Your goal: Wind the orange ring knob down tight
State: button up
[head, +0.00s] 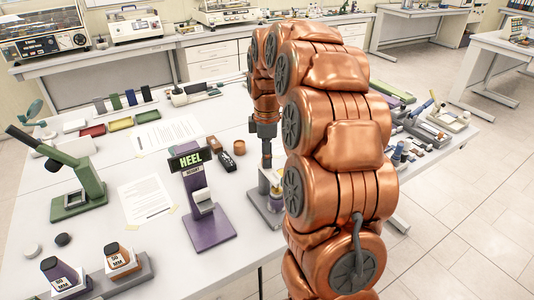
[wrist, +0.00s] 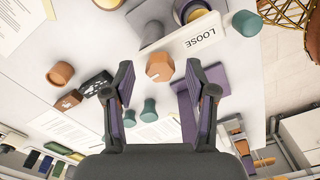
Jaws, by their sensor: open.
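An orange faceted knob (wrist: 159,67) shows in the wrist view beside a grey fixture, whose cream sign (wrist: 199,38) reads LOOSE. In the head view the grey fixture (head: 262,213) stands near the table's front edge, partly hidden by my arm. My gripper (wrist: 160,76) is open, with one finger on either side of the knob in the picture. I cannot tell whether the fingers touch it or are level with it. In the head view my gripper (head: 267,152) points down over the fixture, and the knob cannot be made out clearly there.
A purple stand with a HEEL sign (head: 190,160) stands left of the fixture. A dark block (head: 227,162) and an orange-brown cylinder (head: 239,147) lie behind it. A green stand (head: 85,190) is at far left. Small tools crowd the right side.

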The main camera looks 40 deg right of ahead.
jog(key=shift+f, duration=0.45)
grip_shut()
dwell(0.3)
